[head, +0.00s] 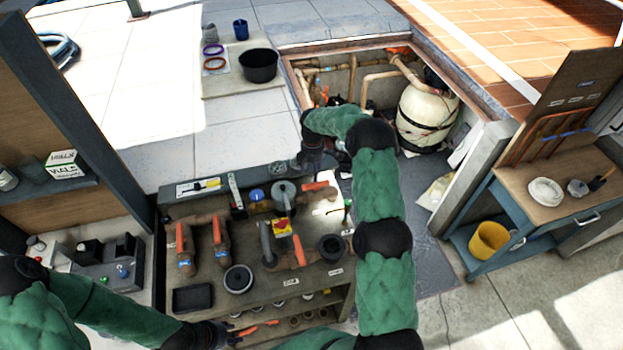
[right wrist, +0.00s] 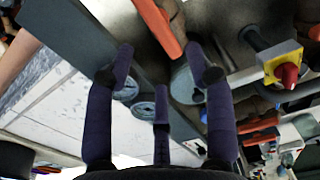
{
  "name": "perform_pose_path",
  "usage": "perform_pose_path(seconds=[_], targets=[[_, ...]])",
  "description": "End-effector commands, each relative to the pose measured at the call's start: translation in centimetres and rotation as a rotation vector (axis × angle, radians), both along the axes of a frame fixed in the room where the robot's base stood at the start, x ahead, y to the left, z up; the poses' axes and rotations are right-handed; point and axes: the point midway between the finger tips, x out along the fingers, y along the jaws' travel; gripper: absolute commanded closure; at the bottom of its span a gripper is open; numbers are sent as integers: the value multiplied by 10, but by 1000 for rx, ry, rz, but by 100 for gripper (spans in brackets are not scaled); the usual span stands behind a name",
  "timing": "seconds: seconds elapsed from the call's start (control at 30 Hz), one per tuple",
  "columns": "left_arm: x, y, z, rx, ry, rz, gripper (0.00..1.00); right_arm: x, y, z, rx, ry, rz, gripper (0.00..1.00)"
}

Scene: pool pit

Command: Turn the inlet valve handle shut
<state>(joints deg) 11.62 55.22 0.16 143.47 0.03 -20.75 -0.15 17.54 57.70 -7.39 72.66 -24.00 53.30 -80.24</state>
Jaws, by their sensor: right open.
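Several orange valve handles show on the workbench in the head view: two upright ones at left (head: 180,237) (head: 217,228), one at the back right (head: 316,186) and one at the front (head: 299,250). I cannot read which one is the inlet valve. My right gripper (head: 300,162) is over the bench's back edge, partly hidden by its own arm. In the right wrist view its fingers (right wrist: 165,75) are spread and empty, with an orange handle (right wrist: 158,25) beyond them, apart. My left gripper (head: 225,335) is low at the bench's front left; its fingers are unclear.
A yellow plate with a red knob (head: 281,228) sits mid-bench and shows in the right wrist view (right wrist: 283,62). The pit with pipes and a cream tank (head: 425,115) lies behind. A wooden cart stands right.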

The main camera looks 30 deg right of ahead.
Motion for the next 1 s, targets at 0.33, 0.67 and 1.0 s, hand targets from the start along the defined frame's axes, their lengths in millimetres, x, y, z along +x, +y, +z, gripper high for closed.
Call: perform_pose_path(seconds=[0.33, 0.67, 1.0], targets=[[1, 0, 13, 0, -2, 1, 60, 0, 0, -56, 0, 1, 0, 46], [1, 0, 16, 0, -2, 1, 60, 0, -1, -70, 1, -1, -1, 46], [1, 0, 15, 0, -1, 0, 60, 0, 0, -70, 1, -1, 0, 91]])
